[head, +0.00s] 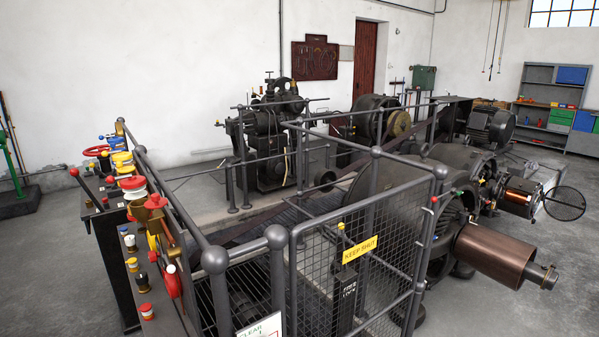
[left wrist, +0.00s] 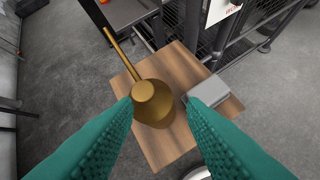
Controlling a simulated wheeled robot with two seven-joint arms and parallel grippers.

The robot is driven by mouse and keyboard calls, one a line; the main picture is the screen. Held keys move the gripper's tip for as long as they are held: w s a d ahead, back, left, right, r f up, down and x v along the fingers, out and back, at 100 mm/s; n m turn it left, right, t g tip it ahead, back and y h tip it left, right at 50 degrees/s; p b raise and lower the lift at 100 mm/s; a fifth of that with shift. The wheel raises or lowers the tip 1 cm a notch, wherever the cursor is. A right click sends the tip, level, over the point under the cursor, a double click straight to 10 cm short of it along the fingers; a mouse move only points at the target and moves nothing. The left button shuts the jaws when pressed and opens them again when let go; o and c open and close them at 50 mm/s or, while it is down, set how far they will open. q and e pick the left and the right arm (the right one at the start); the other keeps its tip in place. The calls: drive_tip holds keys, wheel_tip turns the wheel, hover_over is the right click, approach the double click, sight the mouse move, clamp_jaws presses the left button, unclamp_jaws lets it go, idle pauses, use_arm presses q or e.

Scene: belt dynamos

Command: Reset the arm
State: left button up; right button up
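My left gripper (left wrist: 160,100) shows in the left wrist view as two teal, textured fingers. They are spread wide apart, with no object seen clamped between them. A brass oil can (left wrist: 155,91) with a long thin spout lies beyond the fingertips, on a wooden top (left wrist: 166,154). The left fingertip overlaps the can's edge in the picture; I cannot tell whether they touch. Neither gripper shows in the head view, and my right gripper is in no view.
A grey box (left wrist: 216,92) sits on the wooden top beside the right fingertip. In the head view, a control desk with levers (head: 142,283) stands at left. A mesh gate (head: 386,240) marked "KEEP SHUT" fences the machines. Grey floor (head: 552,255) is clear at right.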

use_arm(q)
drive_tip(key=s+d+f+m+g+h, duration=0.2)
drive_tip(key=s+f+g, duration=0.2)
drive_tip(key=s, duration=0.9)
wheel_tip(320, 180, down, 26)
drive_tip(key=s+g, duration=0.1)
drive_tip(key=s, duration=0.1)
drive_tip(key=s+a+f+g, duration=0.1)
drive_tip(key=s+a+f, duration=0.1)
drive_tip(key=s+f, duration=1.4)
drive_tip(key=shift+s+a+f+m, duration=0.15)
drive_tip(key=shift+f+m, duration=0.15)
